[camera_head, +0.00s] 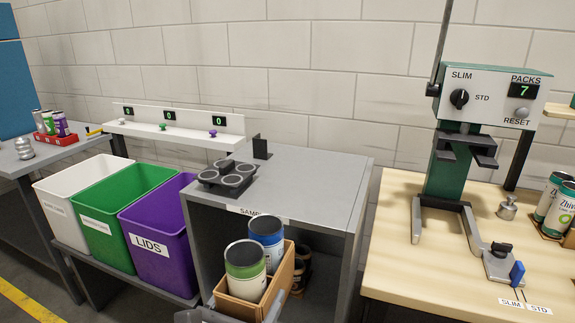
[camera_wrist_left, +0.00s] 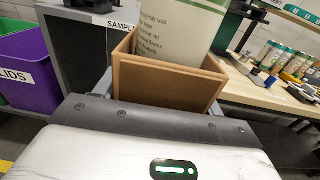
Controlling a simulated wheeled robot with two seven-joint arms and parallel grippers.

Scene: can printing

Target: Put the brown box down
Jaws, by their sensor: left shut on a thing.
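The brown box (camera_head: 240,310) is an open-topped carton at the bottom middle of the head view. My right gripper is not in view.
Another small brown holder with dark cans (camera_head: 302,268) sits inside the cabinet, behind and right of the box. A dark four-cup holder (camera_head: 228,178) is on the cabinet top. White, green and purple bins (camera_head: 160,250) stand left. A wooden bench (camera_head: 400,240) with a press (camera_head: 455,150) stands right.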

